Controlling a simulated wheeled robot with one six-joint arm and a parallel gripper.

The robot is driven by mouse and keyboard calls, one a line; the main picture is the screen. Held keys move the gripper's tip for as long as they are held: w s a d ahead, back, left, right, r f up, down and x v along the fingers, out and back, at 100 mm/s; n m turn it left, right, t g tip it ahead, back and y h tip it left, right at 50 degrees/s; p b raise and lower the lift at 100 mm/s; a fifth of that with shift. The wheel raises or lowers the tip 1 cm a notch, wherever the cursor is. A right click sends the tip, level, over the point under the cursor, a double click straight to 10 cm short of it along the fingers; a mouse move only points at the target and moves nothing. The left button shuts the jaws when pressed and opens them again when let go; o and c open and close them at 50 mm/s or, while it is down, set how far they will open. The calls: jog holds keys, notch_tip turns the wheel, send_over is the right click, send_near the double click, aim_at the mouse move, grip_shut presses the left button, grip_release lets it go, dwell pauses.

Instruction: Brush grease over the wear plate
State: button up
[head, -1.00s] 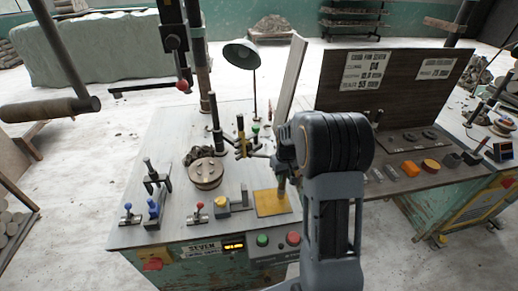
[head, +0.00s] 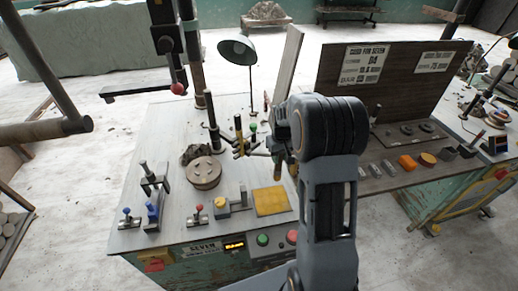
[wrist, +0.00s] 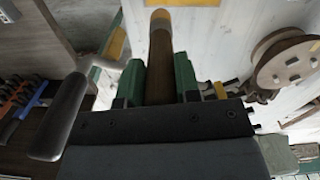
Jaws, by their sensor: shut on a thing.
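The wear plate (head: 271,201) is a flat ochre-yellow square near the front edge of the grey workbench, with a faint patchy pattern on its face. My gripper (head: 285,160) is above and just behind the plate's back right corner, partly hidden by my arm. In the wrist view my gripper (wrist: 158,65) has green fingers shut on the brush (wrist: 160,45), a brown round handle with a paler orange-tan end. The brush appears apart from the plate. Its bristles and any grease on them cannot be made out.
Left of the plate are a yellow-knobbed block (head: 222,208), a round wooden disc (head: 203,173) and several coloured-knob levers (head: 152,208). A green lamp (head: 238,50) and upright post (head: 212,122) stand behind. A dark panel (head: 388,85) rises at right. Buttons (head: 263,239) line the bench front.

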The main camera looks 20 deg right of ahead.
jog(key=shift+r+p, duration=1)
jog(key=shift+r, duration=0.85)
jog(key=shift+s, duration=0.15)
